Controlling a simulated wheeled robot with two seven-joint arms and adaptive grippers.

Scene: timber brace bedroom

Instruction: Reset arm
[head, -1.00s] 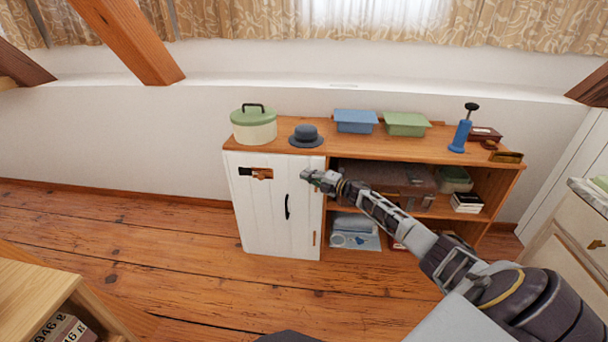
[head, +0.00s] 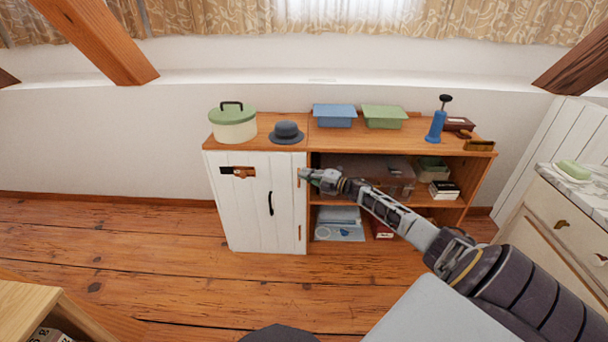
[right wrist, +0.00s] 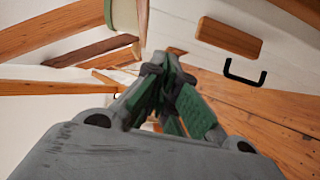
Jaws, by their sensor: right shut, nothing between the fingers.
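My right arm reaches in from the lower right in the head view. Its gripper (head: 306,176) is in front of the wooden shelf unit (head: 385,137), at the right edge of the white cabinet door (head: 251,205). In the right wrist view the gripper's green-padded fingers (right wrist: 172,88) are together with nothing between them. The door looks closed, with a black handle (head: 270,203) and a wooden latch (head: 238,172). Whether the gripper touches the door edge cannot be told. My left gripper is not in view.
On the shelf top are a green-lidded pot (head: 233,124), a grey-blue hat (head: 287,132), a blue tub (head: 334,116), a green tub (head: 384,117) and a blue pump-like object (head: 436,122). A drawer cabinet (head: 570,215) stands at right. The wooden floor (head: 150,240) before the door is clear.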

